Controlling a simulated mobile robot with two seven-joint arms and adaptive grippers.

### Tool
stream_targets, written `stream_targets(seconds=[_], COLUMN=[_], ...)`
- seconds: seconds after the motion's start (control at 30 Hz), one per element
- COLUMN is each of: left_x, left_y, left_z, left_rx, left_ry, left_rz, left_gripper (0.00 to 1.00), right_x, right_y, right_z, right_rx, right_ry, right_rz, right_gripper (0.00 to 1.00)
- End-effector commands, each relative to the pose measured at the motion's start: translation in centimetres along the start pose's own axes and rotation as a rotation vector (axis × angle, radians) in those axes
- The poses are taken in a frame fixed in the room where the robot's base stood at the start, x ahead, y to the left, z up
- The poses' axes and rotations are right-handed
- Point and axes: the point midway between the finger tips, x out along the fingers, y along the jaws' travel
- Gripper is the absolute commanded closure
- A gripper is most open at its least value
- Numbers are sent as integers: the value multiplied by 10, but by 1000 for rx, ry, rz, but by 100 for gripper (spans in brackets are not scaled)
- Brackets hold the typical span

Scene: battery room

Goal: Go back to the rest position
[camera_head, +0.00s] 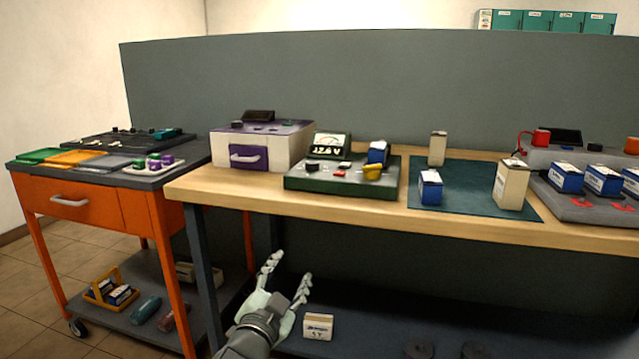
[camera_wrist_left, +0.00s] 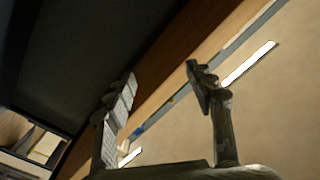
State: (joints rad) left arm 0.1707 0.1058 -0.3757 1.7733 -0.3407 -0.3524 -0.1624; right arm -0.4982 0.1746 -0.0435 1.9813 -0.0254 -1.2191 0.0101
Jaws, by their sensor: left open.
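My left gripper (camera_head: 288,277) is in the lower middle of the head view, in front of the wooden workbench (camera_head: 350,213) and below its top edge. Its two fingers are spread apart and point up and away. Nothing is between them. In the left wrist view, the two fingers (camera_wrist_left: 165,88) also stand apart with an empty gap. My right gripper shows in neither view.
The bench carries a purple-topped box (camera_head: 280,143), a green meter unit (camera_head: 340,182) and several batteries on a dark mat (camera_head: 460,183). An orange cart (camera_head: 95,212) stands at left. A small white box (camera_head: 318,326) sits on the lower shelf near my gripper.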

Motion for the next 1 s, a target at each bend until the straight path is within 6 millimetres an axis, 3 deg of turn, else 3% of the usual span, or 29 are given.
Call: stream_targets(seconds=[0.03,0.2,0.37,0.5,0.6,0.73,0.83,1.0], left_x=[-16,-81,-166,-253,-311,-368,-392,-403], left_y=[9,35,62,84,95,104,107,108], left_z=[37,148,232,289,314,332,337,340], left_rx=[-43,-179,-292,-378,-427,-469,-486,-494], left_ry=[-95,-413,-706,-958,-1113,-1259,-1322,-1349], left_rz=[20,77,128,169,192,214,222,225], left_gripper=[46,46,46,46,46,46,46,46], right_x=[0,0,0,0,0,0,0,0], right_y=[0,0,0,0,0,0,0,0], right_z=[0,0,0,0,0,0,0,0], right_rx=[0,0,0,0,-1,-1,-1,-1], right_ry=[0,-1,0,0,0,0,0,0], right_rz=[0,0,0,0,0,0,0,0], right_gripper=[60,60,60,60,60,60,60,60])
